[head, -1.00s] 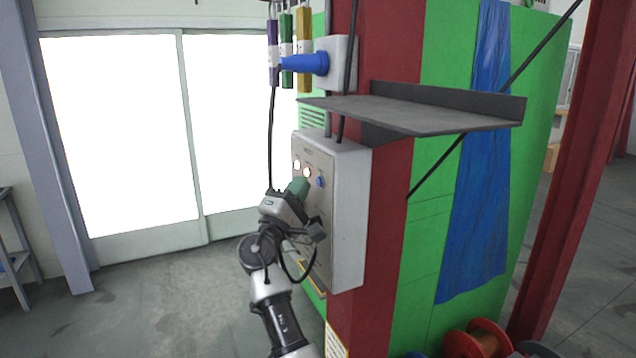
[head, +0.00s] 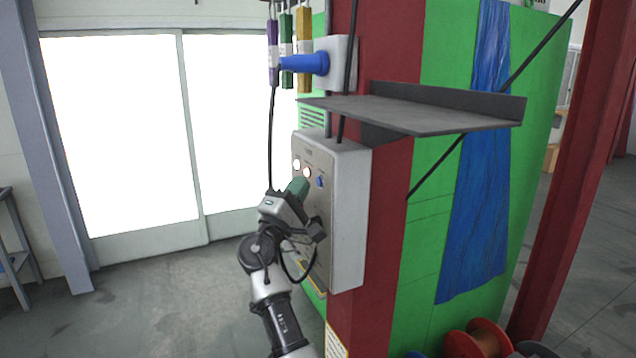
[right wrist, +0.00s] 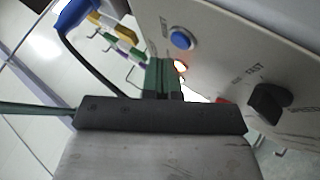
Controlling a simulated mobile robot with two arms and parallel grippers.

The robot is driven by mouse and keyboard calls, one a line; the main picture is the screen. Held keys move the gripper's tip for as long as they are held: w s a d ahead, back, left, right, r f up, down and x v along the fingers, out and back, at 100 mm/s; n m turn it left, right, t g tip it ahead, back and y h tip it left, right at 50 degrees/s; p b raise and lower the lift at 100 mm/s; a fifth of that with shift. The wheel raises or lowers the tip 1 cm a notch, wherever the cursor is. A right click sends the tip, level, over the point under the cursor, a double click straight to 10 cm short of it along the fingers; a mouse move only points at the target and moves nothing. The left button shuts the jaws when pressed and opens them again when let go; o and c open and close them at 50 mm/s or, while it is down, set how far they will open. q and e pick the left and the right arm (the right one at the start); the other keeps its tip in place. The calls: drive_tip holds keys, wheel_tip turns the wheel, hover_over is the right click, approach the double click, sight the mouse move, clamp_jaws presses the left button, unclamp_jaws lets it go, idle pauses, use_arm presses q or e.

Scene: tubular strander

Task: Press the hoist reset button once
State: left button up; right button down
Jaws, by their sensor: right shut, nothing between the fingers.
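The grey control box (head: 346,220) is fixed to the red column. Its front panel (right wrist: 222,50) bears a round blue button (head: 320,182) with a pale ring, which also shows in the right wrist view (right wrist: 181,40); small lettering beside it looks like "RESET". My right gripper (head: 301,184) has green fingers, shut and empty, close to the panel just left of the blue button in the head view. In the right wrist view the fingertips (right wrist: 160,64) lie below and left of the button, with a visible gap. My left gripper is not in view.
A lit lamp (head: 307,172) sits beside the blue button, and a black knob (right wrist: 268,102) is elsewhere on the panel. A grey shelf (head: 420,115) juts out above the box. A blue plug (head: 305,64) and hanging cable (head: 271,140) are above left.

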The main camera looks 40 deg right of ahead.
drive_tip(key=shift+d, duration=0.1)
idle(0.4)
drive_tip(key=shift+s+d+b, duration=0.1)
drive_tip(key=shift+d+b, duration=0.2)
drive_tip(key=shift+d, duration=0.05)
drive_tip(key=shift+s+d, duration=0.1)
drive_tip(key=shift+d, duration=0.25)
idle(0.6)
drive_tip(key=shift+b, duration=0.3)
drive_tip(key=shift+a+b, duration=0.4)
drive_tip(key=shift+a, duration=0.35)
drive_tip(key=a, duration=0.1)
drive_tip(key=w+a+b, duration=0.1)
drive_tip(key=a, duration=0.1)
drive_tip(key=a+b, duration=0.1)
drive_tip(key=a, duration=0.1)
drive_tip(key=shift+w, duration=0.25)
